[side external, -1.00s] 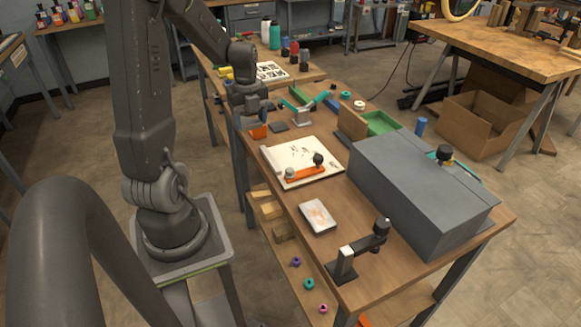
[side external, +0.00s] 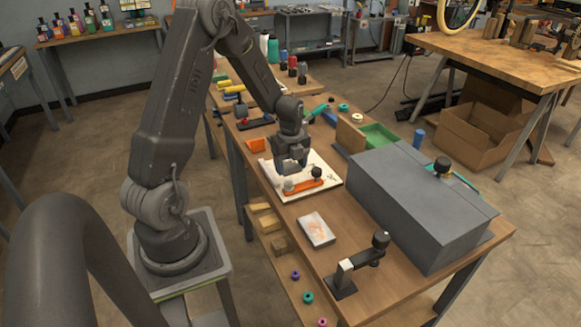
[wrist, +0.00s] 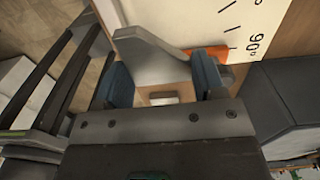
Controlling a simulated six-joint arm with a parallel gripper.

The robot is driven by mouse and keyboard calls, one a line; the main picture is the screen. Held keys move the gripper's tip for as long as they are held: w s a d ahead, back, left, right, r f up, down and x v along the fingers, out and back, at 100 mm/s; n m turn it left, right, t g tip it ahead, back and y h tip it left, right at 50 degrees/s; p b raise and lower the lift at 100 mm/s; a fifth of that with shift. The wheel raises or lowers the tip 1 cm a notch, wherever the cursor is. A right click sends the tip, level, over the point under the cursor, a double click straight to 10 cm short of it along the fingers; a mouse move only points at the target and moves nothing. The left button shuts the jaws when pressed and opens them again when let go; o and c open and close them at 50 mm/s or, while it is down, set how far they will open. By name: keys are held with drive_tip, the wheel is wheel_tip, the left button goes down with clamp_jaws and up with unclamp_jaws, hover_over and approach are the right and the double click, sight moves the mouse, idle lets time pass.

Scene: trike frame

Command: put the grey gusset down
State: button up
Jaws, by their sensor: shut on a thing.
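My gripper (side external: 291,164) is over the white board (side external: 329,179) in the side view, just behind the orange bar clamp with its black and grey knobs (side external: 304,186). In the wrist view my gripper (wrist: 162,82) is shut on the grey gusset (wrist: 155,58), which lies between the two blue finger pads. The gusset is a flat grey plate with a curved edge and a tip pointing up-left. It lies over the white board, which has black angle marks (wrist: 248,32). In the side view I cannot make out the gusset; the gripper hides it. Whether it touches the board I cannot tell.
A large grey box (side external: 415,205) stands right of the board. A pale tray-like block (side external: 316,229) and a black clamp stand (side external: 358,265) are nearer the front.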

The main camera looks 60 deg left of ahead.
sight(291, 167)
drive_tip(key=shift+f, duration=0.55)
drive_tip(key=shift+f, duration=0.6)
drive_tip(key=o, duration=1.1)
wheel_tip(291, 167, up, 13)
drive_tip(key=s+d+r+n+t, duration=0.35)
drive_tip(key=d+r+n, duration=0.55)
drive_tip(key=d, duration=0.4)
drive_tip(key=s+d+r+n+t, duration=0.2)
drive_tip(key=s+d+r+n, duration=0.2)
drive_tip(key=s+d+n, duration=0.5)
drive_tip(key=shift+s+d, duration=0.45)
drive_tip(key=shift+s, duration=0.3)
